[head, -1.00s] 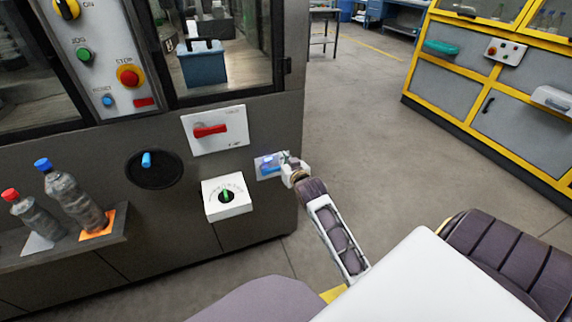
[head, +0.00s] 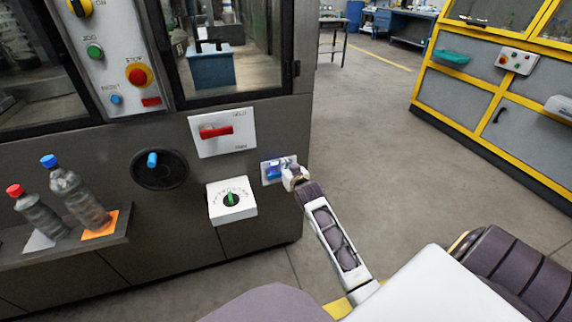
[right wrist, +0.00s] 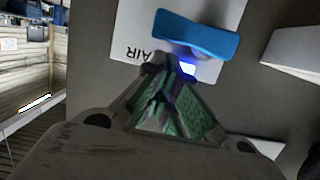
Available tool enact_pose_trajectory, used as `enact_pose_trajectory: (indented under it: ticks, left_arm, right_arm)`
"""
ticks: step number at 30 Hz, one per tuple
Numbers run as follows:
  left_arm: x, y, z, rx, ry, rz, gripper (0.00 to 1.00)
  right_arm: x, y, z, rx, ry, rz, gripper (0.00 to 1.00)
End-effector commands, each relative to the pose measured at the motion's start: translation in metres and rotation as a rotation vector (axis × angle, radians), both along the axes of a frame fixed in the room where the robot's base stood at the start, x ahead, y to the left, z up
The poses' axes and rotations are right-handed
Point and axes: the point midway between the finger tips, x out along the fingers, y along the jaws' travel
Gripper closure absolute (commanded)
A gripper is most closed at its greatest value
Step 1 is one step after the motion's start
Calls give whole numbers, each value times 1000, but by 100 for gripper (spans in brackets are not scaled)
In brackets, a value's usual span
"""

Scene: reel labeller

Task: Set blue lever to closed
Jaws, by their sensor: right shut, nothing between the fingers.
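The blue lever (head: 273,170) is on a small white plate (head: 265,181) on the machine's front, near its right edge. In the right wrist view the blue lever (right wrist: 196,36) lies across the plate (right wrist: 128,28), which has "AIR" printed on it. My right gripper (head: 288,167) is at the right side of the plate. In the right wrist view the gripper (right wrist: 160,75) is shut and empty, its fingertips just below the lever; I cannot tell whether they touch it. A small blue-white light glows by the fingertips. My left gripper is not in view.
A red lever (head: 216,131) is on a plate above left. A white box with a green knob (head: 231,199) juts out below left. A black dial with a blue handle (head: 152,160) and two bottles on a shelf (head: 120,237) are farther left. Floor right of the machine is clear.

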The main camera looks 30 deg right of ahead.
Motion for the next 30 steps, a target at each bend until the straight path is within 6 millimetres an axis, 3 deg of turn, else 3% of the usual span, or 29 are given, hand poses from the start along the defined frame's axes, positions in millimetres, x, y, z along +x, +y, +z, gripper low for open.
enact_pose_trajectory:
  ticks: [21, 30]
  left_arm:
    - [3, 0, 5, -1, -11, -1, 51]
    - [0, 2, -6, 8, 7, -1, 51]
  right_arm:
    - [-1, -1, -6, 14, -1, 0, 100]
    - [-1, -3, -8, 49, -11, -1, 100]
